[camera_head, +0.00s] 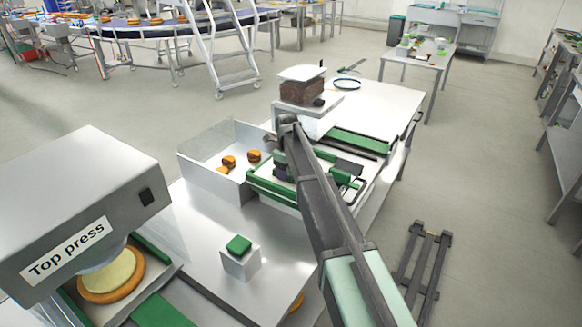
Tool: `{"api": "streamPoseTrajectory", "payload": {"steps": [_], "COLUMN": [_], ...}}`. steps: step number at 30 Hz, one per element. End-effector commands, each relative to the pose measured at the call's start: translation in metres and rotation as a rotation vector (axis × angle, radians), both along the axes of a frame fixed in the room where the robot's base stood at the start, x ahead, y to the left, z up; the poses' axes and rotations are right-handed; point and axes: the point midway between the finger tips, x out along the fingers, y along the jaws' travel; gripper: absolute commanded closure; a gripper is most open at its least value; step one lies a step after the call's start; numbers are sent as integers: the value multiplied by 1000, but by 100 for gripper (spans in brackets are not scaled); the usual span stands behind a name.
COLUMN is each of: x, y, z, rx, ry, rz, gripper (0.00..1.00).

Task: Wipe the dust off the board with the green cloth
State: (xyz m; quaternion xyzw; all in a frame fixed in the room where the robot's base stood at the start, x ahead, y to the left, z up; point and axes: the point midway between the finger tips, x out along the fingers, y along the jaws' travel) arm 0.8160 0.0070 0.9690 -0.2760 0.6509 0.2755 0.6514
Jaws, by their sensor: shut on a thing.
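My arm reaches from the lower right to the middle of the table, and its dark end, my gripper (281,172), is low over a green-edged frame (270,192). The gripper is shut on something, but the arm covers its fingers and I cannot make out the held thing. A small green square piece (239,244) lies on top of a white block (240,264), apart from the gripper. I cannot tell whether it is cloth. A pale surface shows inside the green-edged frame. I cannot tell whether it is the board, and no dust is distinguishable.
A machine marked "Top press" (75,225) stands at left over a round (112,277). A clear-walled bin (207,179) holds a few orange-brown pieces. A scale-like stand with a brown block (301,91) is behind my arm. Bare tabletop (195,235) lies before the bin.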

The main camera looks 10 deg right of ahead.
Motion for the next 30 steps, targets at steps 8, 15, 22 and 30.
{"api": "streamPoseTrajectory", "payload": {"steps": [8, 15, 22, 30], "x": [0, 0, 0, 0], "y": [0, 0, 0, 0], "z": [3, 36, 62, 60], "rx": [1, 0, 0, 0], "ry": [1, 0, 0, 0], "rz": [0, 0, 0, 0], "gripper": [56, 56, 56, 56]}}
